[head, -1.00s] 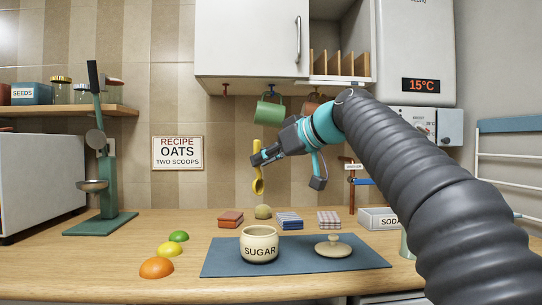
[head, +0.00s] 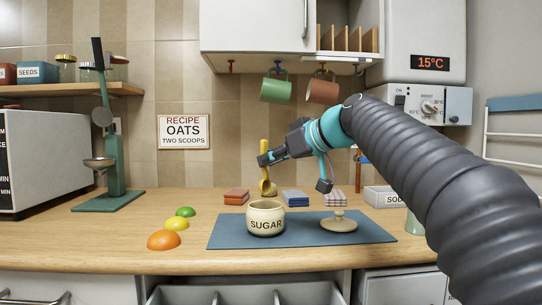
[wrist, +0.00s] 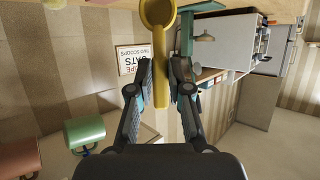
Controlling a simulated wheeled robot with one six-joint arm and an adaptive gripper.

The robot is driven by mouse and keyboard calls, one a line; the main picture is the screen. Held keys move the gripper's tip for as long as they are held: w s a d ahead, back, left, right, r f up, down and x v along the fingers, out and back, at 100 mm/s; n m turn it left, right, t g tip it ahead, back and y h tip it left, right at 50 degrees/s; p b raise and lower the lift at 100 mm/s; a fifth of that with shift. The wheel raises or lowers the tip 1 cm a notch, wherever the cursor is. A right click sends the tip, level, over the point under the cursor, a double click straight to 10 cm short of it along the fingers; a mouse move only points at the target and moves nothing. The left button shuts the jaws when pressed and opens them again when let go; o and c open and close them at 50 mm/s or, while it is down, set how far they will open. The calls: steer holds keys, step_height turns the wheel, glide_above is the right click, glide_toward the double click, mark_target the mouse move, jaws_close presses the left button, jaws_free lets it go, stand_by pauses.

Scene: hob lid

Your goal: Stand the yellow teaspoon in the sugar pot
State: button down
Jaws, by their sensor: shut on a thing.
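The yellow teaspoon (head: 264,158) hangs upright with its bowl down in my gripper (head: 264,159). In the wrist view my gripper (wrist: 160,80) is shut on the handle of the teaspoon (wrist: 159,45), with the bowl beyond the fingers. The cream sugar pot (head: 265,219), labelled SUGAR, stands open on the blue mat (head: 222,234). In the head view the spoon's bowl shows just above the pot's rim; whether it is directly over the opening or behind it, I cannot tell. The pot's inside is mostly hidden.
A knobbed lid (head: 339,224) lies on the mat right of the pot. Folded cloths (head: 296,198) lie behind. Mugs (head: 276,90) hang above my gripper.

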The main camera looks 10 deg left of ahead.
mark_target(267, 185)
steer(key=shift+f+b, duration=2.4)
steer(key=shift+f, duration=0.4)
steer(key=c, duration=1)
jaws_free()
steer(key=shift+d, duration=0.1)
steer(key=v, duration=1.2)
steer(key=shift+f, duration=0.1)
